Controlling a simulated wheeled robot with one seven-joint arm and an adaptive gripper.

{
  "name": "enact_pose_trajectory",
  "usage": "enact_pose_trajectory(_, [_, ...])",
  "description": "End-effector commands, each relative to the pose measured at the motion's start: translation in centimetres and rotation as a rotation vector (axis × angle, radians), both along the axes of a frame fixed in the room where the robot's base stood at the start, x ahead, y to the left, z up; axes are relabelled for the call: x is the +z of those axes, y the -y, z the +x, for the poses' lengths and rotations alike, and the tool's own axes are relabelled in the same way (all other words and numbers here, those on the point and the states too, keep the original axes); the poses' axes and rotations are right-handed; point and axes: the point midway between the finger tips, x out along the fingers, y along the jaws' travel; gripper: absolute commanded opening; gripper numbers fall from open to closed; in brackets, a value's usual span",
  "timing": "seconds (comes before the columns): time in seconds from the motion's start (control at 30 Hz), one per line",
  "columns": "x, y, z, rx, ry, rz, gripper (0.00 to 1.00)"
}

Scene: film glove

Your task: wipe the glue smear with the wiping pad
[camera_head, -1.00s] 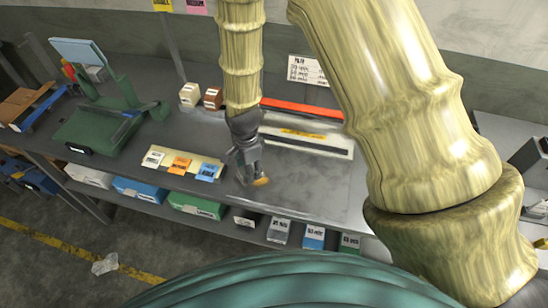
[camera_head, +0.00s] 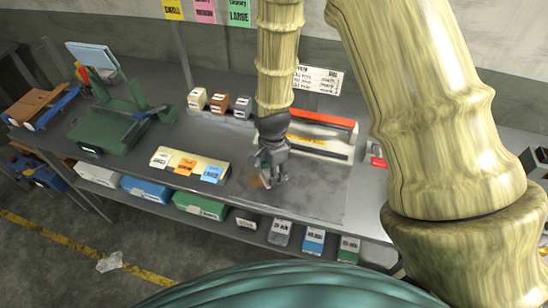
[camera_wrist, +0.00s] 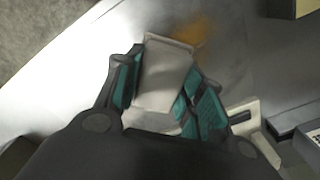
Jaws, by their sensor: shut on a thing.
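My gripper (camera_head: 272,178) points down at the grey bench top, right of the label card strip. In the wrist view its teal-lined fingers are shut on the wiping pad (camera_wrist: 164,78), a pale grey block. The glue smear (camera_wrist: 198,42) is a blurred orange-brown patch just beyond the pad's far edge. In the head view the smear (camera_head: 257,182) shows at the left of the fingertips, partly hidden by the gripper. The pad is near the bench surface; I cannot tell whether it touches.
A cream tray with three labels (camera_head: 190,168) lies left of my gripper. A red-topped white sealer-like device (camera_head: 322,135) stands behind it at right. Small boxes (camera_head: 218,103) stand at the back, and a green machine (camera_head: 112,125) at far left. Bench in front right is clear.

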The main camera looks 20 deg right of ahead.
Motion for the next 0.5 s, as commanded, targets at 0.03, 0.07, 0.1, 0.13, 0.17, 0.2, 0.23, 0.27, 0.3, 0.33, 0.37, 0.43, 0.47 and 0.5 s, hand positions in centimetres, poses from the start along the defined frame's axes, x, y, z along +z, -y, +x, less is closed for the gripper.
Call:
enact_pose_trajectory(0.03, [0.8, 0.0, 0.0, -0.001, 0.0, 0.0, 0.13])
enact_pose_trajectory(0.07, [1.1, 0.0, 0.0, -0.001, 0.0, 0.0, 0.13])
enact_pose_trajectory(0.1, [1.4, 0.0, 0.0, -0.001, 0.0, 0.0, 0.13])
enact_pose_trajectory(0.13, [1.7, 0.0, 0.0, -0.001, 0.0, 0.0, 0.13])
enact_pose_trajectory(0.17, [2.0, 0.1, 0.0, 0.0, 0.0, 0.0, 0.13])
enact_pose_trajectory(0.2, [2.3, 0.1, 0.0, -0.001, 0.0, 0.0, 0.13])
enact_pose_trajectory(0.23, [2.6, 0.1, 0.0, -0.001, 0.0, 0.0, 0.13])
enact_pose_trajectory(0.27, [2.9, 0.1, 0.0, -0.001, 0.0, 0.0, 0.13])
enact_pose_trajectory(0.3, [3.2, 0.1, -0.1, -0.002, 0.0, 0.0, 0.13])
enact_pose_trajectory(0.33, [3.5, 0.1, -0.1, -0.002, 0.0, 0.0, 0.13])
enact_pose_trajectory(0.37, [3.8, 0.1, -0.1, -0.003, 0.0, 0.0, 0.13])
enact_pose_trajectory(0.43, [4.4, 0.1, -0.1, -0.003, 0.0, 0.0, 0.13])
enact_pose_trajectory(0.47, [4.6, 0.2, -0.1, -0.003, 0.0, 0.0, 0.13])
enact_pose_trajectory(0.5, [4.9, 0.2, -0.1, -0.002, 0.0, 0.0, 0.13])
